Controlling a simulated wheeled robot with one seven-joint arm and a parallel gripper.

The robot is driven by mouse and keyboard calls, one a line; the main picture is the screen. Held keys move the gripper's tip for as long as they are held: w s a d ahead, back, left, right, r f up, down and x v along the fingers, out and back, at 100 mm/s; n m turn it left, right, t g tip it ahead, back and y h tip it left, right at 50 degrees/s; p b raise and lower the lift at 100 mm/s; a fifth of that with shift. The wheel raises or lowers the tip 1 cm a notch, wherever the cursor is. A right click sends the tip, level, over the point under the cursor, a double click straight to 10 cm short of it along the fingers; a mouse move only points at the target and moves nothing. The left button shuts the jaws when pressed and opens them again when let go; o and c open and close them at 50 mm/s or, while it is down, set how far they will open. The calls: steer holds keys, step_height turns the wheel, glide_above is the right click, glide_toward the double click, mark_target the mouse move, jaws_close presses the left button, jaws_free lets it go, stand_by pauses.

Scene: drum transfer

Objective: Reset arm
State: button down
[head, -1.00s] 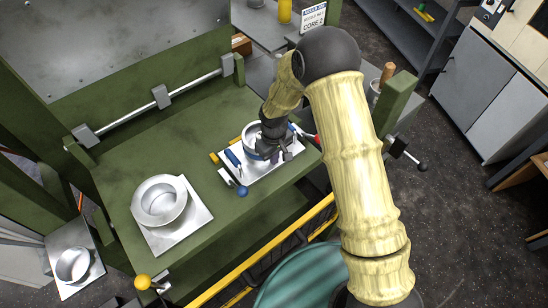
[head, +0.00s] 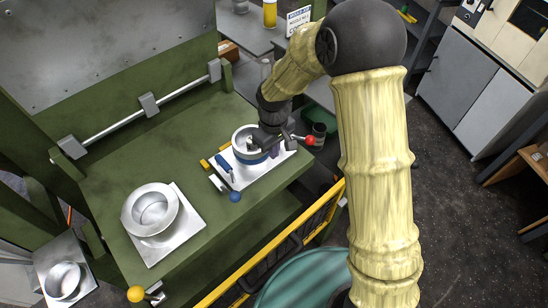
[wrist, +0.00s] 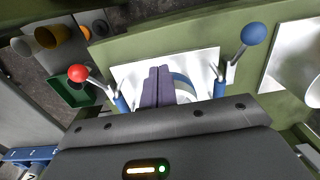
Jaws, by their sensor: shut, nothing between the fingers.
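My gripper (head: 275,150) hangs over the right side of a fixture plate (head: 259,176) on the green table, beside a silver drum with a blue band (head: 240,147). In the wrist view its two purple-grey fingers (wrist: 158,84) are together with nothing between them. They cover part of the drum (wrist: 185,88) behind them. I cannot tell whether they touch it. The fixture has a blue-knobbed clamp lever (head: 235,196) and a red-knobbed one (head: 310,140), which show on either side in the wrist view.
A second silver drum (head: 150,209) sits on a square plate at the table's left. A yellow rail (head: 268,251) runs along the front over a teal round container (head: 300,279). A grey cabinet (head: 490,95) stands at the right. The table's middle is clear.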

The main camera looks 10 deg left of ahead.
steer(key=shift+w+r, duration=0.1)
steer(key=shift+w, duration=0.05)
steer(key=s+d+r+m+t, duration=0.1)
steer(key=s+d+r+m, duration=0.2)
steer(key=d, duration=0.4)
steer(key=s+d+r+m, duration=0.3)
steer(key=s+d, duration=0.2)
steer(key=d, duration=0.1)
steer(key=s+d+r+m+t, duration=0.1)
steer(key=s+d+r+m, duration=0.2)
steer(key=d, duration=0.4)
steer(key=shift+s+d+m+t, duration=0.3)
steer(key=shift+s, duration=0.35)
steer(key=shift+r, duration=0.1)
